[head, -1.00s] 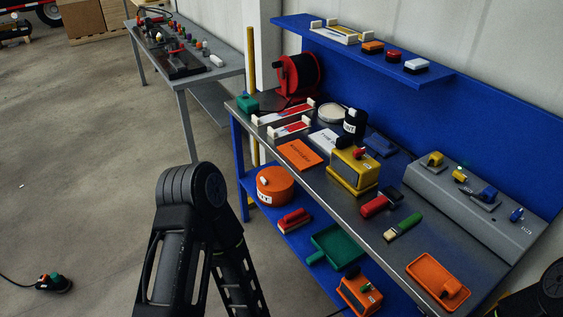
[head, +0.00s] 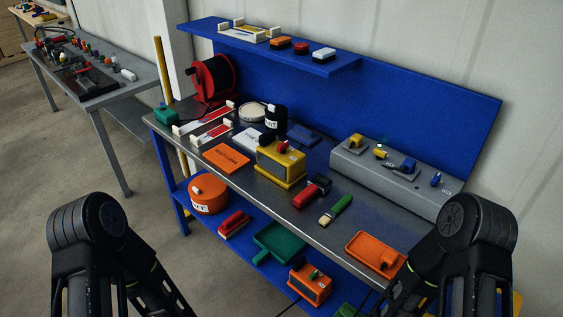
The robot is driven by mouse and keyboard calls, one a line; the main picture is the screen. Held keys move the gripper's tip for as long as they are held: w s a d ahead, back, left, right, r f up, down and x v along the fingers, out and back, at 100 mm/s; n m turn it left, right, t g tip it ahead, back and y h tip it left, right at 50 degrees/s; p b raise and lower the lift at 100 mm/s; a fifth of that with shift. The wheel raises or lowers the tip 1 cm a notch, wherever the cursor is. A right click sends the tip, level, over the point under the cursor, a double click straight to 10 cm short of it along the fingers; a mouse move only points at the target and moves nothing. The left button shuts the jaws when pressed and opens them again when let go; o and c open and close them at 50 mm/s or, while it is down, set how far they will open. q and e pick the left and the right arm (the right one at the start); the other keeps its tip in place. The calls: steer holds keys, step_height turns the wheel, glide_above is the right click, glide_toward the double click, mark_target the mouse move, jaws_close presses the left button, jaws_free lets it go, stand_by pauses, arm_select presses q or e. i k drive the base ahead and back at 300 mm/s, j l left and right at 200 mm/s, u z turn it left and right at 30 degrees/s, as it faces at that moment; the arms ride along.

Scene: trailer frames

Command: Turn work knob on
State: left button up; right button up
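A long grey console (head: 392,180) sits at the right end of the blue workbench's grey top. It carries a yellow knob (head: 356,141), a smaller yellow part (head: 380,153), a blue part (head: 404,167) and a small blue knob (head: 436,180). A small green light (head: 382,142) shows on its top. Lettering near its right end is too small to read, so I cannot tell which one is the work knob or how it is set. My two arms show only as upper links and elbows at the bottom left and bottom right. Both grippers are out of view.
On the workbench top (head: 262,196) stand a yellow box (head: 281,165), a red-and-black tool (head: 311,192), a green-handled brush (head: 336,210) and an orange tray (head: 374,254). A red reel (head: 214,80) stands at the back left. A blue shelf (head: 290,55) overhangs the back. Floor is open at left.

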mark_target(282, 147)
steer(key=z, duration=0.35)
steer(key=j+z, duration=0.15)
steer(key=z, duration=0.2)
steer(key=j+z, duration=0.1)
steer(key=z, duration=0.3)
steer(key=j+z, duration=0.25)
steer(key=k+j+z, duration=0.2)
steer(key=j, duration=0.25)
steer(key=j+z, duration=0.25)
steer(key=k+j+z, duration=0.2)
steer(key=j, duration=0.2)
steer(key=k+j, duration=0.15)
steer(key=j, duration=0.25)
steer(key=k+j, duration=0.2)
steer(key=j, duration=0.15)
steer(key=j+z, duration=0.05)
